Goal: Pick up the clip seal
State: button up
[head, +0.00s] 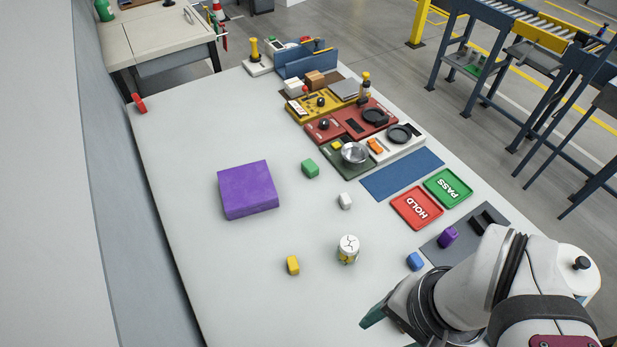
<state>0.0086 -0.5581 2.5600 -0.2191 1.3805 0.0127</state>
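Several small blocks lie apart on the pale table: a green one (310,168), a white one (345,201), a yellow one (293,265), a blue one (415,261) and a purple one (448,236). I cannot tell from this view which of them, if any, is the clip seal. My gripper (388,335) is at the bottom edge, to the lower right of the yellow block and lower left of the blue one. Its teal fingers show apart, one cut off by the picture edge. I see nothing held between them.
A large purple box (248,190) lies left of centre. A white and yellow can (348,249) stands near my gripper. Red HOLD (417,208) and green PASS (448,188) trays lie right. Loaded trays and a metal bowl (354,152) crowd the back. The table's left front is clear.

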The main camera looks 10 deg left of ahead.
jog(key=w+a+n+h, duration=0.1)
jog(key=w+a+n, duration=0.5)
jog(key=w, duration=0.3)
jog(key=n, duration=0.6)
send_over(293, 262)
notch_tip(293, 262, down, 6)
jog(key=shift+h, duration=0.4)
notch_tip(293, 262, down, 16)
jog(key=shift+s+r, duration=0.1)
jog(key=shift+r, duration=0.15)
grip_shut()
